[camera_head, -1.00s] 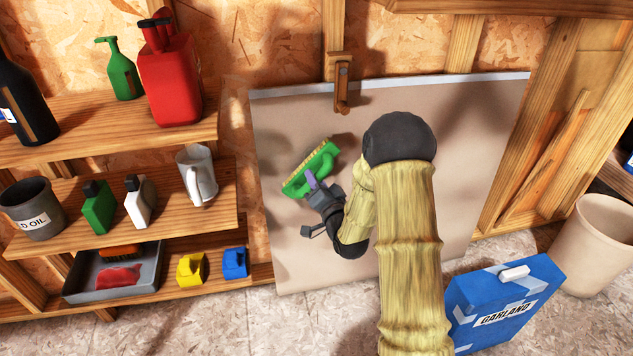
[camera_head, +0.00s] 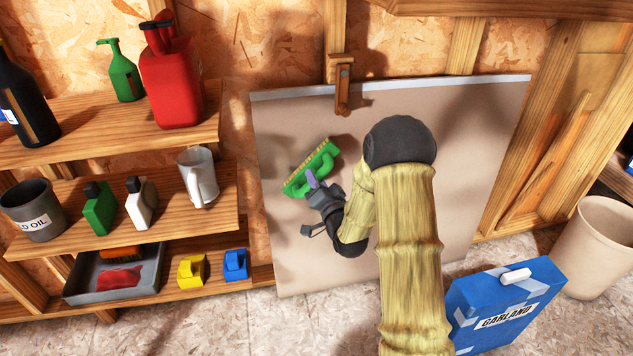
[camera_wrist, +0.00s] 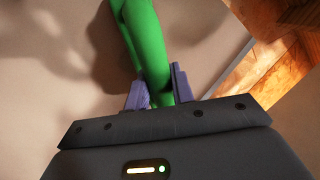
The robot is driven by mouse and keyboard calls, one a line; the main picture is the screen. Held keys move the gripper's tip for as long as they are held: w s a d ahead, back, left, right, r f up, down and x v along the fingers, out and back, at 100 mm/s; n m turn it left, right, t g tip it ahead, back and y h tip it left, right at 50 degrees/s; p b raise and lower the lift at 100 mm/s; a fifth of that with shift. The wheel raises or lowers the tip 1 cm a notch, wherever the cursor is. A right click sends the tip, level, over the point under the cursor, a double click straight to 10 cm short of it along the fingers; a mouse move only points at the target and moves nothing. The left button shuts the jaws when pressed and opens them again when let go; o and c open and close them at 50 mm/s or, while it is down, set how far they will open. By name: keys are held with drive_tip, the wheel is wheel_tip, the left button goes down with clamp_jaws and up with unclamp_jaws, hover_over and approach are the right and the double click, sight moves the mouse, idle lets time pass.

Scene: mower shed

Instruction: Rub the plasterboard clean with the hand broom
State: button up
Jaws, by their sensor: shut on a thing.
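The plasterboard (camera_head: 440,130) is a large beige sheet leaning against the wall, with a pale strip along its top edge. The hand broom (camera_head: 314,170) is green with tan bristles and is tilted in front of the left part of the board. My gripper (camera_head: 313,186) is shut on the broom's green handle. In the wrist view the purple fingers of my gripper (camera_wrist: 158,90) stand on both sides of the green handle (camera_wrist: 147,45). I cannot tell whether the bristles touch the board. My arm hides part of the board's middle.
Wooden shelves at left hold a red can (camera_head: 172,80), a green bottle (camera_head: 122,72), a grey pitcher (camera_head: 199,178) and a tray (camera_head: 140,285). A wooden latch (camera_head: 343,85) overlaps the board's top. A blue box (camera_head: 505,305) and a beige bin (camera_head: 592,250) stand at right.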

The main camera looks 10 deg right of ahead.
drive_tip(key=shift+w, duration=0.65)
drive_tip(key=shift+d, duration=0.1)
drive_tip(key=shift+s+d, duration=0.1)
drive_tip(key=shift+d, duration=1.8)
drive_tip(key=shift+a+b, duration=0.4)
drive_tip(key=shift+a, duration=1.65)
drive_tip(key=shift+s, duration=0.1)
drive_tip(key=shift+s+r+b, duration=0.2)
drive_tip(key=shift+s+b, duration=0.25)
drive_tip(key=shift+s, duration=2.45)
